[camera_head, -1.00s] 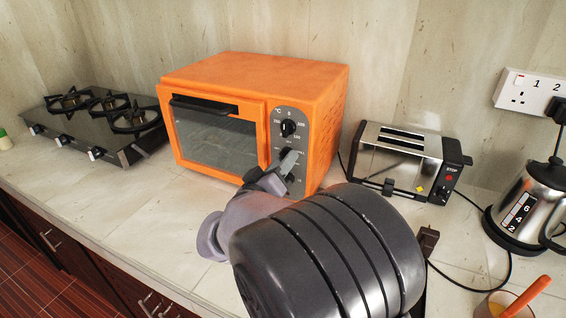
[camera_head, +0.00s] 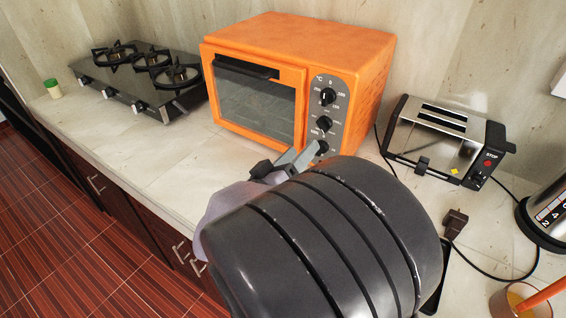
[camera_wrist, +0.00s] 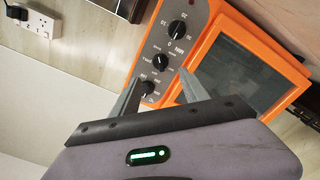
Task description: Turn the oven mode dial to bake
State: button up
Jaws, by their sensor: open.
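The orange oven (camera_head: 300,42) stands on the counter, its grey control panel on the right side of its front. The panel has three black dials. The middle, mode dial (camera_head: 323,123) is uncovered in the head view, between the °C dial (camera_head: 327,96) and the lowest dial (camera_head: 322,147), which my gripper partly overlaps. In the wrist view the panel is turned over, with the mode dial (camera_wrist: 160,60) in the middle. My gripper (camera_head: 285,163) is open and empty, in front of the panel's lower left. Its spread fingers (camera_wrist: 156,82) show below the mode dial in the wrist view; I see no contact.
A toaster (camera_head: 430,140) stands right of the oven, with a plug (camera_head: 455,222) and cord before it. A kettle (camera_head: 545,215) and a cup (camera_head: 515,302) are at far right. A gas hob (camera_head: 150,80) is at left. The counter left of my gripper is clear.

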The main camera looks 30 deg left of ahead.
jog(key=s+p, duration=0.1)
jog(key=s, duration=0.6)
jog(key=shift+s, duration=0.25)
jog(key=shift+a, duration=0.1)
jog(key=w+d+r+m+g+h, duration=0.1)
jog(key=d+m+g+h, duration=0.3)
jog(key=d, duration=1)
jog(key=w+d+m+g+h, duration=0.2)
jog(key=d+g+h, duration=0.3)
jog(key=d, duration=0.9)
jog(key=s+d+f+m+g+y, duration=0.2)
jog(key=s+d+m+g+y, duration=0.2)
jog(key=s+d+g+y, duration=0.45)
jog(key=s+a+r+m+t+y, duration=0.2)
jog(key=s+r+t+y, duration=0.1)
jog(key=s+t, duration=0.2)
jog(key=shift+a+r, duration=0.25)
jog(key=shift+r, duration=0.1)
